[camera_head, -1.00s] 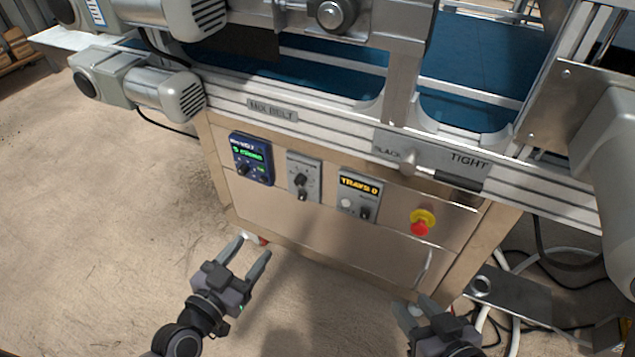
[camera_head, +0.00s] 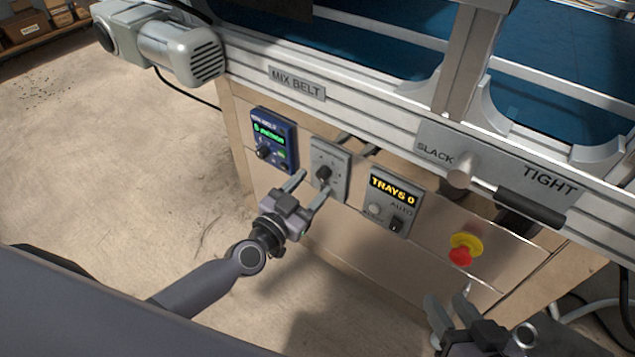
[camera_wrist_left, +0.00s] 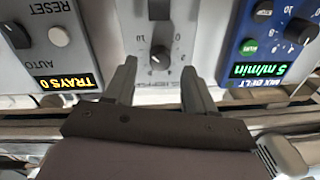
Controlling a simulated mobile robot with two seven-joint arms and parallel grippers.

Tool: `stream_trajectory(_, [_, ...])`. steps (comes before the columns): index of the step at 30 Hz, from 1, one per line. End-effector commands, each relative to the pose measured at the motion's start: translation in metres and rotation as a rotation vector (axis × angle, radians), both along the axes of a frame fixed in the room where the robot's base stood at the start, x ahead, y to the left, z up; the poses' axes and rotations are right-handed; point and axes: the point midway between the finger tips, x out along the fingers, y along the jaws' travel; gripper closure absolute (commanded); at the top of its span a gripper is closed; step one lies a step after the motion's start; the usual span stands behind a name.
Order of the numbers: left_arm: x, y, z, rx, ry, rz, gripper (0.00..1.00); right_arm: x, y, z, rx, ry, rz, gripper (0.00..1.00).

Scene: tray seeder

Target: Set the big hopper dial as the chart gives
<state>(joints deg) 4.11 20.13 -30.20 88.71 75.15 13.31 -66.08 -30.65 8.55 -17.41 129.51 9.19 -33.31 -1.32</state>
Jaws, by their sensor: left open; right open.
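The grey hopper panel (camera_head: 340,163) is on the machine's front, between a blue panel and the TRAYS panel. It carries the hopper dials; one black knob (camera_head: 323,173) shows in the head view. The left wrist view shows the panel upside down, with a nearer knob (camera_wrist_left: 160,57) and another at the top edge (camera_wrist_left: 158,12). I cannot tell which one is the big hopper's. My left gripper (camera_head: 313,184) is open before the panel, its fingertips (camera_wrist_left: 160,70) either side of the nearer knob's line, apart from it. My right gripper (camera_head: 449,304) is open, low at the right. No chart is visible.
The blue MIX BELT panel (camera_head: 275,138) reads 5 m/min. The TRAYS 0 panel (camera_head: 388,204) stands right of the hopper panel. A red stop button (camera_head: 461,256) and the SLACK/TIGHT lever (camera_head: 461,170) are further right. The floor at left is clear.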

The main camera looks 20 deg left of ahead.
Motion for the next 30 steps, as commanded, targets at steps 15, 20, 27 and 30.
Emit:
stream_trajectory(15, [0.024, -0.008, 0.000, 0.000, 0.001, -0.001, 0.45, 0.002, 0.006, -0.002, 0.037, 0.003, 0.009, 0.57])
stream_trajectory(20, [0.024, -0.007, 0.000, 0.000, 0.001, -0.001, 0.81, 0.002, 0.006, -0.002, 0.037, 0.003, 0.009, 0.57])
stream_trajectory(27, [0.023, -0.007, 0.000, -0.003, 0.002, -0.001, 1.00, 0.002, 0.006, -0.002, 0.037, 0.003, 0.009, 0.57])
stream_trajectory(30, [0.023, -0.007, 0.000, -0.015, 0.006, -0.001, 1.00, 0.002, 0.006, -0.001, 0.035, 0.002, 0.009, 0.57])
